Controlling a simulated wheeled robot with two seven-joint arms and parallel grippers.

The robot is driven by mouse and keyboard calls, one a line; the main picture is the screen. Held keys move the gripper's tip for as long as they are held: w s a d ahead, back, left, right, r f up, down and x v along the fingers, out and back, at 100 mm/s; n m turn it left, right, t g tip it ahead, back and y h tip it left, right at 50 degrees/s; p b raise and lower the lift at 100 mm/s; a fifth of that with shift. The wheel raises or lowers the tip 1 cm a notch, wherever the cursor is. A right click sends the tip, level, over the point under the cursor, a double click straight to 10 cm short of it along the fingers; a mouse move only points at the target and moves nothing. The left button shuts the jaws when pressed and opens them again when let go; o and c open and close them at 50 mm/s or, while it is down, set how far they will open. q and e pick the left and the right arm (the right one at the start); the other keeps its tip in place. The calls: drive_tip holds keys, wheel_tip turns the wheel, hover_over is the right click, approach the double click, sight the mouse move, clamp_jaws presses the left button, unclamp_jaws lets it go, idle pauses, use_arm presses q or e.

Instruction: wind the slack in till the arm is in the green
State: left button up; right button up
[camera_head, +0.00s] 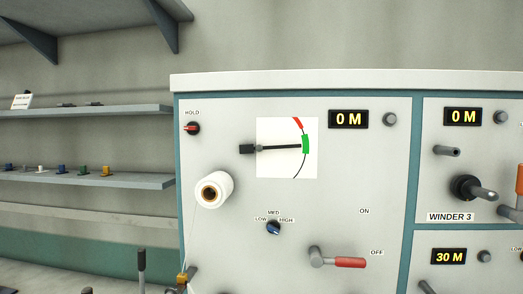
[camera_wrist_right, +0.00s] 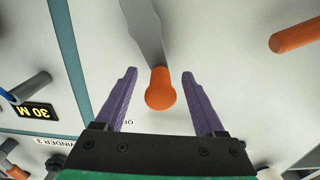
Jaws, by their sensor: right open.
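In the head view the dial arm (camera_head: 281,147) is a black pointer lying almost level, its tip at the green band (camera_head: 306,144); the red band (camera_head: 298,123) is above. The white spool (camera_head: 214,190) is below left, with a thin thread hanging from it. The counter (camera_head: 348,119) reads 0 M. The red-handled lever (camera_head: 350,262) points toward OFF. In the right wrist view my right gripper (camera_wrist_right: 160,78) is open, its purple fingers on either side of an orange handle (camera_wrist_right: 160,92), with gaps showing. My left gripper is not in view.
A lower counter (camera_head: 449,257) reads 30 M. Another orange handle (camera_wrist_right: 295,35) sticks out in the wrist view. Shelves (camera_head: 90,180) with small coloured spools are at left.

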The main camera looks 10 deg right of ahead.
drive_tip(key=p+v, duration=0.1)
drive_tip(key=v, duration=0.4)
drive_tip(key=shift+s, duration=0.3)
idle(0.4)
drive_tip(key=o, duration=0.5)
drive_tip(key=shift+c, duration=0.2)
